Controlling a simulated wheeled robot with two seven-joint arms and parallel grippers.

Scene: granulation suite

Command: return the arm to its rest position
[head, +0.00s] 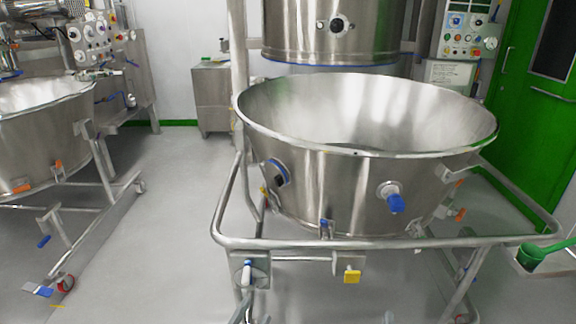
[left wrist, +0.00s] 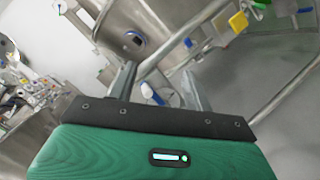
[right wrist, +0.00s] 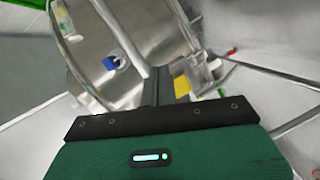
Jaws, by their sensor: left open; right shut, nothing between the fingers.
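My left gripper (left wrist: 158,74) shows in the left wrist view with its two fingers apart and nothing between them. Behind the fingers are the steel bowl's side and the frame's tube. My right gripper (right wrist: 157,76) shows in the right wrist view with its fingers together and nothing held. The steel bowl (right wrist: 150,30) and its blue-capped port lie beyond it. How far each gripper is from the bowl frame is hard to tell.
A large steel bowl (head: 340,185) sits in a tubular trolley frame (head: 290,243) directly ahead. A second bowl (head: 45,135) on a trolley stands at the left. Clear grey floor (head: 165,215) lies between them.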

